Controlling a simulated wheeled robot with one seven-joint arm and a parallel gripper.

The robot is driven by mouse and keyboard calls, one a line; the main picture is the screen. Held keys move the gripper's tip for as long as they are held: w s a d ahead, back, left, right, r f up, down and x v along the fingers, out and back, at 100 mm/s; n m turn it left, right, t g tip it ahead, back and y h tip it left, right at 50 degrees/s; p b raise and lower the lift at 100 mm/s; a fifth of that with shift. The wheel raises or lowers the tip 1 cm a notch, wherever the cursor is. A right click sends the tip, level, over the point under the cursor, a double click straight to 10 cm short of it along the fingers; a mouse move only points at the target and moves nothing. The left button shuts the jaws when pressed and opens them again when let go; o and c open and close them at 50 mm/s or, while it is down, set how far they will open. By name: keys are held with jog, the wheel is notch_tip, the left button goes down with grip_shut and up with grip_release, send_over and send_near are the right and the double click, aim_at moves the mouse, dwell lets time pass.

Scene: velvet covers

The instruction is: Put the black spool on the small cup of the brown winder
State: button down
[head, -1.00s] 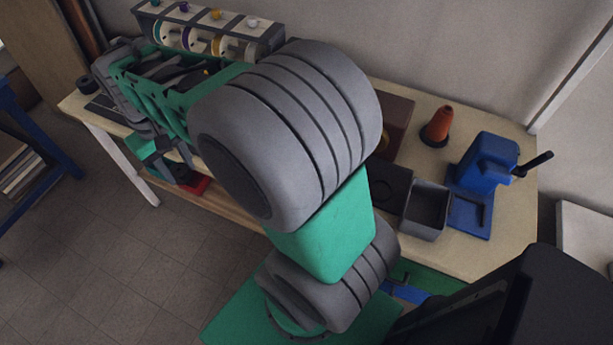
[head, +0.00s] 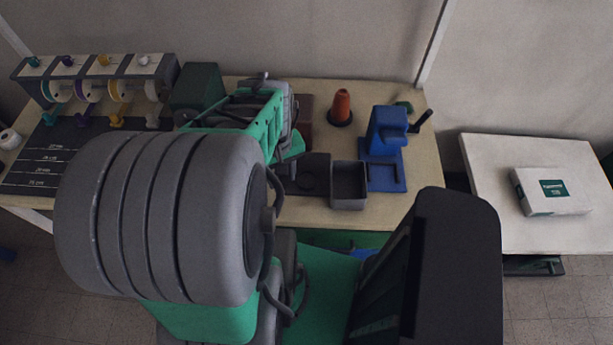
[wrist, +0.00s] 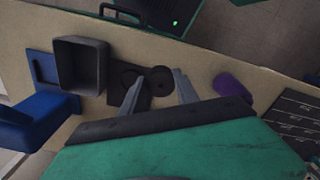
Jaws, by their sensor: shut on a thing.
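In the wrist view my gripper (wrist: 157,82) has its two grey fingers on either side of a black spool (wrist: 160,79), a dark round piece with a small hole at its centre. It is shut on the spool, above the worktable. In the head view the fingers and spool are hidden behind my arm. A brown block (head: 306,108), which appears to be the brown winder, stands toward the back of the table, partly covered by my arm. Its cups cannot be made out.
A black plate (head: 306,187) with a round feature lies before the brown block. A purple piece (wrist: 232,86) lies right of my gripper in the wrist view. A spool rack (head: 95,75) stands left.

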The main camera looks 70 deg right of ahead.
jog(key=s+d+f+b, duration=0.1)
jog(key=d+f+b, duration=0.1)
jog(key=d, duration=0.1)
jog(key=s+d+f+b, duration=0.1)
jog(key=d+f+b, duration=0.2)
jog(key=s+d+f+b, duration=0.2)
jog(key=f, duration=0.1)
jog(key=shift+d+f+b, duration=0.15)
jog(key=shift+d+b, duration=0.15)
jog(key=shift+d, duration=0.1)
jog(key=f+b, duration=0.3)
jog(key=shift+d+f, duration=0.25)
jog(key=shift+r, duration=0.2)
jog(key=shift+f, duration=0.25)
jog(key=c, duration=0.9)
grip_release()
jog(key=shift+r, duration=0.1)
